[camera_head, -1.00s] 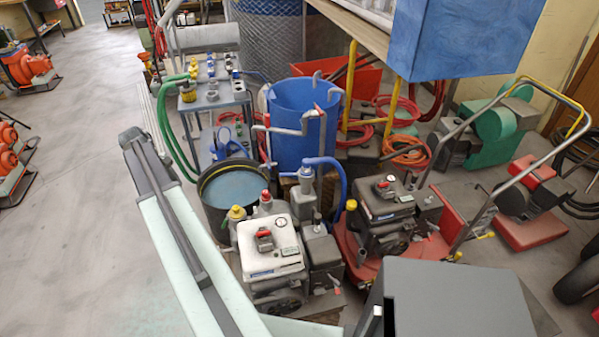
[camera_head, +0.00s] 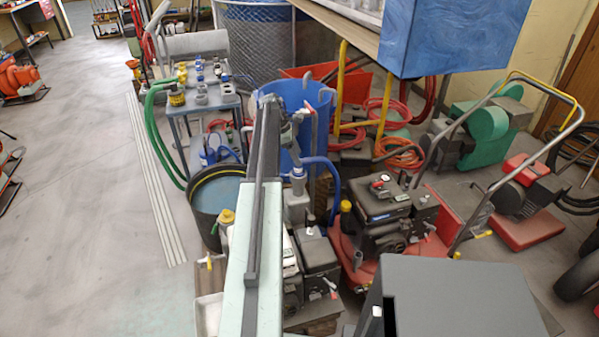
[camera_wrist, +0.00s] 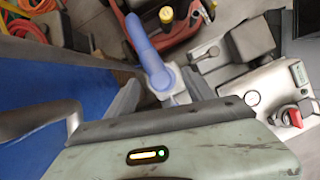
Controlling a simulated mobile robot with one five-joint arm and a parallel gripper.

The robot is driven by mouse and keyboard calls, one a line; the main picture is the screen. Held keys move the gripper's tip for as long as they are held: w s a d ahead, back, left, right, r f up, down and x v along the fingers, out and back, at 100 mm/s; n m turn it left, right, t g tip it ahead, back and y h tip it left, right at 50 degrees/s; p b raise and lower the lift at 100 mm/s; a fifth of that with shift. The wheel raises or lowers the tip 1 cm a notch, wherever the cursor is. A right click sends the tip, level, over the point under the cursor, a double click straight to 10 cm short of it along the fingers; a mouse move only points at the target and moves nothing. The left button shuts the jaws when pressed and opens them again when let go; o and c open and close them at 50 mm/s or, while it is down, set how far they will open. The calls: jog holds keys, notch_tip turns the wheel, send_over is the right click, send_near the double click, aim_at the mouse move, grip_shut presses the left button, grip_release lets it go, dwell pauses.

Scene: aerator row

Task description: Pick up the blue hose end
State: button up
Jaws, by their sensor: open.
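A blue hose (camera_head: 325,168) arches from a grey upright fitting on the pump, in front of the blue barrel (camera_head: 320,92). In the wrist view the blue hose (camera_wrist: 148,48) runs down to its end at a pale grey fitting (camera_wrist: 166,82). My gripper (camera_wrist: 162,95) is open. Its dark fingers appear on either side of the fitting, and I see no contact. In the head view my gripper (camera_head: 290,130) is small and partly hidden by my arm, beside the barrel and just above the fitting.
The grey pipe (camera_wrist: 35,118) on the barrel rim is close at left in the wrist view. A black engine (camera_head: 385,200) on a red cart stands right of the hose. A dark water tub (camera_head: 205,205) stands left. Open floor (camera_head: 80,200) lies further left.

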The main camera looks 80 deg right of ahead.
aim_at(301, 168)
jog(key=f+b, duration=0.4)
jog(key=shift+s+d+f+b, duration=0.2)
jog(key=shift+s+f+b, duration=0.1)
jog(key=shift+s+b, duration=0.05)
jog(key=shift+s+f+b, duration=0.15)
jog(key=shift+f+b, duration=0.15)
jog(key=shift+r, duration=0.15)
grip_shut()
